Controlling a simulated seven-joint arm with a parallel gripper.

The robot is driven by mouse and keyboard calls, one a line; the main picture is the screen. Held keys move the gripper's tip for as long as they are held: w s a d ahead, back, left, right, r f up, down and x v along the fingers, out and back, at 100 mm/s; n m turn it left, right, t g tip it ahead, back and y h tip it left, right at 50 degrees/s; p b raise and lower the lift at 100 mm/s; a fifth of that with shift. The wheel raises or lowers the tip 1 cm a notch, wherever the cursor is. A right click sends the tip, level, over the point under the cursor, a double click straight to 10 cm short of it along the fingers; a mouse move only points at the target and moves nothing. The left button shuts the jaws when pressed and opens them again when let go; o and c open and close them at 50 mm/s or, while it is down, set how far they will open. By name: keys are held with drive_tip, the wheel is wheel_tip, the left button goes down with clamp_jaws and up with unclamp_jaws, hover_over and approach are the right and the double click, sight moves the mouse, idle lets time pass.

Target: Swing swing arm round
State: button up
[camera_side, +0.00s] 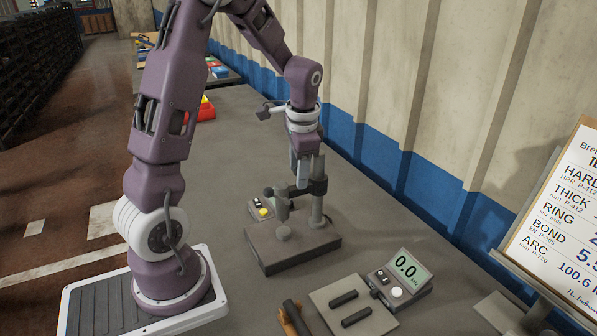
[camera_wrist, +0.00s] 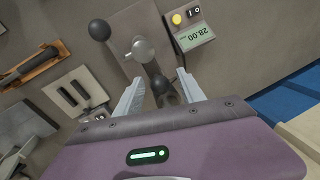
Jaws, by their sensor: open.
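The swing arm (camera_side: 297,192) is a dark grey bar clamped to an upright post (camera_side: 317,212) on a heavy grey base block (camera_side: 291,247). It reaches left toward a dark ball knob (camera_side: 268,192). In the wrist view the swing arm (camera_wrist: 157,76) shows between my fingers, with the ball knob (camera_wrist: 99,29) beyond at upper left. A round silver piece (camera_wrist: 143,50) lies between them. My gripper (camera_side: 301,180) points down beside the post top. In the wrist view my gripper (camera_wrist: 159,80) is open, one finger on each side; contact cannot be told.
A small readout with a yellow button (camera_wrist: 177,19) stands beside the base, showing 28.00. A printed board (camera_side: 560,230) stands right, near the wall.

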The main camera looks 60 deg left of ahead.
drive_tip(key=shift+a+f, duration=0.1)
drive_tip(key=shift+f, duration=0.25)
clamp_jaws()
drive_tip(key=shift+r, duration=0.1)
idle(1.1)
